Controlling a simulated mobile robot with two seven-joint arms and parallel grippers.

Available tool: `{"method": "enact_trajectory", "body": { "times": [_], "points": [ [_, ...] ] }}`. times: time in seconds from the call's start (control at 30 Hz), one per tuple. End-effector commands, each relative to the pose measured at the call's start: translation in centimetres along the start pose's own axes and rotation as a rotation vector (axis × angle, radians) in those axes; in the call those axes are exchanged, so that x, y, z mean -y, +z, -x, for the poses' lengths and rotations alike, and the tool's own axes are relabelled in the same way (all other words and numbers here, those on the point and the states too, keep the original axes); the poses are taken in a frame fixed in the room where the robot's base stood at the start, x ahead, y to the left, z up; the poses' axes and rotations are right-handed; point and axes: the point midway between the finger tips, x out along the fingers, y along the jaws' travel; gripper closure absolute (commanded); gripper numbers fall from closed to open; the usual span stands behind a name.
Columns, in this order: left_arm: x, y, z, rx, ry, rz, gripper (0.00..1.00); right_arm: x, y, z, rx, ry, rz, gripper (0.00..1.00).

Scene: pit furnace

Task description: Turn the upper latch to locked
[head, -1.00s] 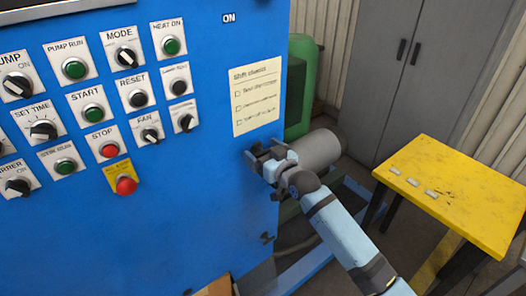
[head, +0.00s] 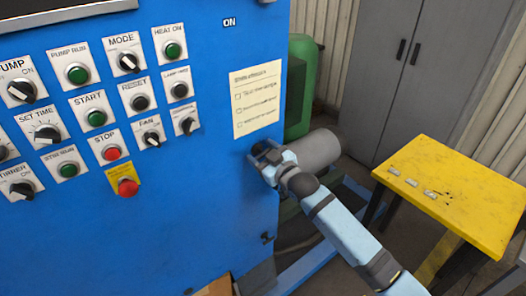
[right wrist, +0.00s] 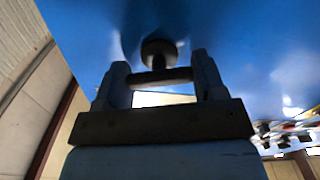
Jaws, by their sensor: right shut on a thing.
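My right gripper (head: 263,151) is at the right edge of the blue cabinet front, below and right of the paper checklist. It is shut on the upper latch, which it mostly hides in the head view. In the right wrist view, the latch (right wrist: 158,76) shows as a dark bar between the two fingers, with a round dark knob just beyond it against the blue panel. My right gripper (right wrist: 160,88) has a finger at each end of the bar. I cannot tell the latch's exact angle. My left gripper is not in view.
A second dark fitting (head: 267,238) sits lower on the cabinet edge. Knobs and buttons, including a red stop button (head: 126,186), fill the panel's left side. A yellow table (head: 465,195) is at the right.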

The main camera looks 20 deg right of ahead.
Motion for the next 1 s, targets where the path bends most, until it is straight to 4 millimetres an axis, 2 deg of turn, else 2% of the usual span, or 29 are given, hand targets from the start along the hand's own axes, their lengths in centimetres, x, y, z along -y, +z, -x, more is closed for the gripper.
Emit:
{"method": "enact_trajectory", "body": {
  "times": [1.0],
  "points": [
    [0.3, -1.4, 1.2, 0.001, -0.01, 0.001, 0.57, 0.2, 0.1, 0.0, -0.001, 0.0, 0.956, 0.6]
  ]
}}
